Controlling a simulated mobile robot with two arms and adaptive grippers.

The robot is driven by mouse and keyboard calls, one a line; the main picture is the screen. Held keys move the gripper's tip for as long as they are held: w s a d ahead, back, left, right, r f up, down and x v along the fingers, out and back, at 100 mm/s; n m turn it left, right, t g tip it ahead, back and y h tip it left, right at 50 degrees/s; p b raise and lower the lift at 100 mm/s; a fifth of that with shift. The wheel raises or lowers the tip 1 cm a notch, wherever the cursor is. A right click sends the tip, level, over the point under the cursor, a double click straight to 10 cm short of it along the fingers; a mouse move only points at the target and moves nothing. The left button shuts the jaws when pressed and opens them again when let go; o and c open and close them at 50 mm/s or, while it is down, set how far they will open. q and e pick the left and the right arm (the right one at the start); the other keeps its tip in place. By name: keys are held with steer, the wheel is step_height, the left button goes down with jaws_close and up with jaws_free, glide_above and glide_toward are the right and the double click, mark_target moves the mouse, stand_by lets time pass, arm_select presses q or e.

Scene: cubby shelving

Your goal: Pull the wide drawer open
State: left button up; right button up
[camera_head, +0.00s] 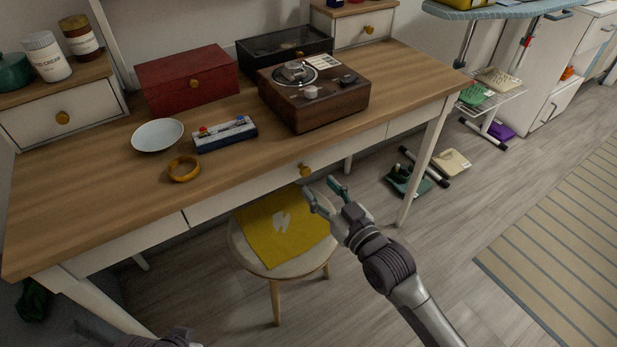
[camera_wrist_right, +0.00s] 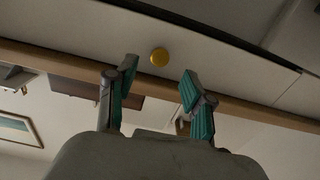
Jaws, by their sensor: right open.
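The wide drawer (camera_head: 240,198) is the long white front under the middle of the wooden desk top. It looks flush with the panels beside it. Its round brass knob (camera_head: 305,170) sits at the middle of the front. My right gripper (camera_head: 321,187) is open and empty, just in front of the knob and to its lower right in the head view. In the right wrist view the knob (camera_wrist_right: 159,57) shows between and beyond the two open fingertips (camera_wrist_right: 158,84), apart from them. A dark part of my left arm shows at the bottom edge; its gripper fingers are out of view.
A round stool (camera_head: 256,262) with a yellow cloth (camera_head: 280,225) stands under the drawer. On the desk are a white bowl (camera_head: 158,135), a brass ring (camera_head: 183,169), a red box (camera_head: 187,80) and a record player (camera_head: 313,100).

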mark_target(307, 174)
steer(key=x, duration=0.5)
steer(key=shift+w+a+b, duration=0.2)
steer(key=shift+w+b, duration=0.1)
steer(key=shift+b, duration=0.1)
jaws_close()
